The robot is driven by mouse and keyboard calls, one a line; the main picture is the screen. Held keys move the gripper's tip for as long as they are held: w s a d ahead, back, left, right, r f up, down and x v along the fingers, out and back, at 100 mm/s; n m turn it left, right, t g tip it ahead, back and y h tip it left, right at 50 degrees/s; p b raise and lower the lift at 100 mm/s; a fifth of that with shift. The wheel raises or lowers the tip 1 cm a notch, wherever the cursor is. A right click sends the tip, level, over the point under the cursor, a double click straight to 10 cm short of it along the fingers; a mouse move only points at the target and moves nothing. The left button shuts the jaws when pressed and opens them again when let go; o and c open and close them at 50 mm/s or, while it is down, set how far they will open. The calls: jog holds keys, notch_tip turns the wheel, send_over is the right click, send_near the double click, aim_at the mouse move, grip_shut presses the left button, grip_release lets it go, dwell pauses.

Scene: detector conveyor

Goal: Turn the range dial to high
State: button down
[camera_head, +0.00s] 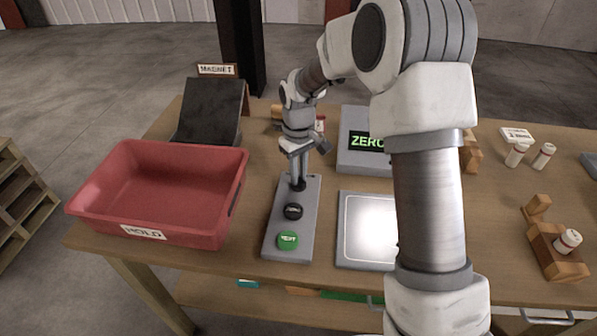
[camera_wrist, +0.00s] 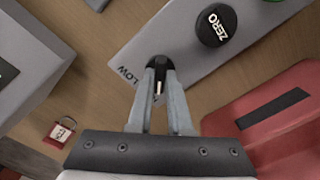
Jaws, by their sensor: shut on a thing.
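The range dial (camera_wrist: 153,75) is a small black knob with a pale pointer line, at one end of a grey control panel (camera_wrist: 172,40). My gripper (camera_wrist: 160,70) is shut on it, one finger on each side, and hides part of it. The pointer faces down in the wrist view, toward my gripper's body. The word LOW is printed left of the dial; no high mark can be seen. In the head view my gripper (camera_head: 299,182) comes down on the panel's far end (camera_head: 312,190).
The panel also has a black ZERO button (camera_head: 293,211) and a green NEXT button (camera_head: 290,240). A red HOLD bin (camera_head: 215,158) is close on the left. A ZERO display (camera_head: 350,155) and a pale plate (camera_head: 367,230) are on the right, partly behind my arm.

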dwell(0.4)
jog(key=c, duration=0.8)
grip_release()
jog(key=shift+c, duration=0.2)
jog(key=shift+r, duration=0.1)
notch_tip(320, 180, up, 17)
jog(key=p, duration=0.2)
jog(key=shift+r, duration=0.15)
